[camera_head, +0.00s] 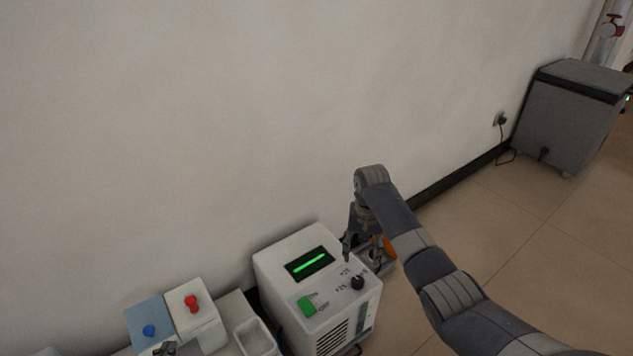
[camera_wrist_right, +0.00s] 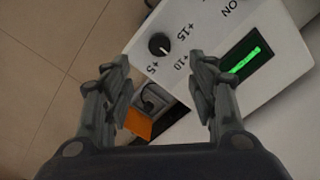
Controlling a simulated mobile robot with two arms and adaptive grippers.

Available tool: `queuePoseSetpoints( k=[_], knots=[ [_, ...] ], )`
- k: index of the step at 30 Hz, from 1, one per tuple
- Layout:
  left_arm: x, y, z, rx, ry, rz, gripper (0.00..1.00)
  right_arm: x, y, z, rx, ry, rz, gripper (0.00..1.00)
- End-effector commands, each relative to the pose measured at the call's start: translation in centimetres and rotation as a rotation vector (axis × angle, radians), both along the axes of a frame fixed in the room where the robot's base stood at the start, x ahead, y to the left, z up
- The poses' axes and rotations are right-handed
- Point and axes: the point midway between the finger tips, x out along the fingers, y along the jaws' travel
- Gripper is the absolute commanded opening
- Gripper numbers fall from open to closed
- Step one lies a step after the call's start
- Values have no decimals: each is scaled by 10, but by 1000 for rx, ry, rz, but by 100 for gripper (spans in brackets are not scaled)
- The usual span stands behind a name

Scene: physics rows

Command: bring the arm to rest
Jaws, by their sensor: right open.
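My right arm comes in from the lower right in the head view. Its gripper (camera_head: 361,246) points down beside the right end of a white device (camera_head: 281,257). In the right wrist view the gripper (camera_wrist_right: 164,88) is open, with nothing between its fingers. The device has a black dial (camera_wrist_right: 159,44), a lit green display (camera_wrist_right: 247,62) and a green switch (camera_head: 308,306). I cannot tell from these views whether the fingers touch the device.
An orange object (camera_wrist_right: 138,124) lies low beside the device, below the gripper. Red (camera_head: 191,302) and blue (camera_head: 149,330) buttons sit on boxes at the lower left. The wall (camera_head: 200,120) rises behind. A grey cabinet (camera_head: 566,115) stands far right, with open floor (camera_head: 500,240) before it.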

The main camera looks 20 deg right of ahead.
Motion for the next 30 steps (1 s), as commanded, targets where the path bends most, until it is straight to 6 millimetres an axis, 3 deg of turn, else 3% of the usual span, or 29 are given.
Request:
queuePoseSetpoints(
  k=[4,8,12,18,23,30],
  knots=[
    [0,0,0,0,-1,0,0,-2,3,-6,-3,-13,16,53],
    [0,0,0,0,-1,0,0,-9,16,-24,-9,-70,80,53],
    [0,0,0,0,-1,0,0,-23,39,-46,-20,-179,188,53],
    [0,0,0,0,0,0,0,-53,75,-60,-25,-349,330,53],
    [0,0,0,0,0,0,0,-82,100,-54,-30,-490,424,53],
    [0,0,0,0,0,0,0,-134,129,-17,-47,-708,527,53]
  ],
)
